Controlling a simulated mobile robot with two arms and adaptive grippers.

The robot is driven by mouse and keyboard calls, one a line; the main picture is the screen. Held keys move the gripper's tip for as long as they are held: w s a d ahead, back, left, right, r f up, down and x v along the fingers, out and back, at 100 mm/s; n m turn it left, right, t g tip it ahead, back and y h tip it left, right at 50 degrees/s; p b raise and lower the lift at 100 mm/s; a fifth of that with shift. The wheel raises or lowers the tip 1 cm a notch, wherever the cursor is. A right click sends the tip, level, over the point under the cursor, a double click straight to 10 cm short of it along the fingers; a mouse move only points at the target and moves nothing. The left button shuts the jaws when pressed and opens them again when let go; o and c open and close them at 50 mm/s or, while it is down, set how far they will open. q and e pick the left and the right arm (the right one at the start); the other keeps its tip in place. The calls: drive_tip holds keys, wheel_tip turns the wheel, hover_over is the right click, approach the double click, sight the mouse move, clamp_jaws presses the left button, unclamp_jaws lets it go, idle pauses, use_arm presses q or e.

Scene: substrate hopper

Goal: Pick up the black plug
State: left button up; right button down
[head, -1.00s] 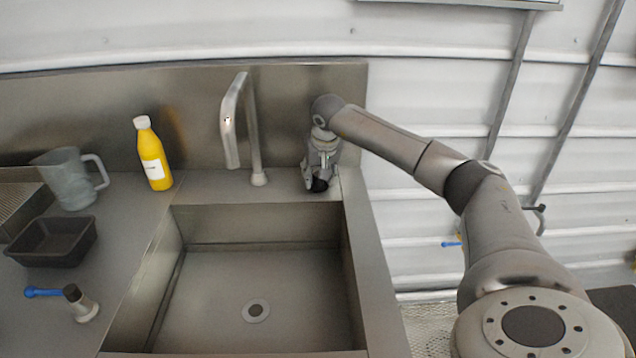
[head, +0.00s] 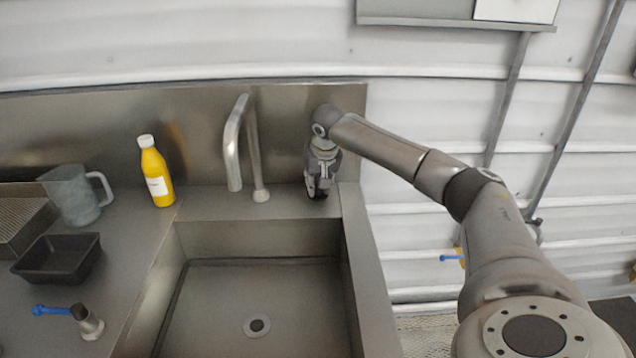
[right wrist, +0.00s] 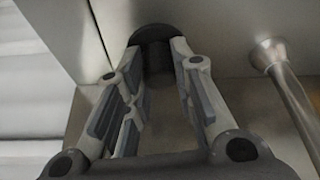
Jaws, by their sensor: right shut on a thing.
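The black plug (right wrist: 154,34) shows as a dark round piece between the fingertips at the top of the right wrist view. My right gripper (head: 318,190) is shut on it, over the steel ledge behind the sink, just right of the tap. In the head view the fingers largely hide the plug. I cannot tell whether the plug still touches the ledge. My left gripper is not in view.
The tap (head: 256,150) stands close to the left of my right gripper. The empty sink (head: 225,295) lies in front. A yellow bottle (head: 156,175), a clear jug (head: 75,195), a black tray (head: 58,258) and a blue-handled valve (head: 84,318) stand on the left.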

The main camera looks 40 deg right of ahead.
drive_tip(key=s+a+r+p, duration=0.5)
drive_tip(key=s+r, duration=0.5)
drive_tip(key=s, duration=0.2)
drive_tip(key=shift+s+a, duration=0.35)
drive_tip(key=shift+a, duration=0.1)
drive_tip(key=shift+r, duration=0.1)
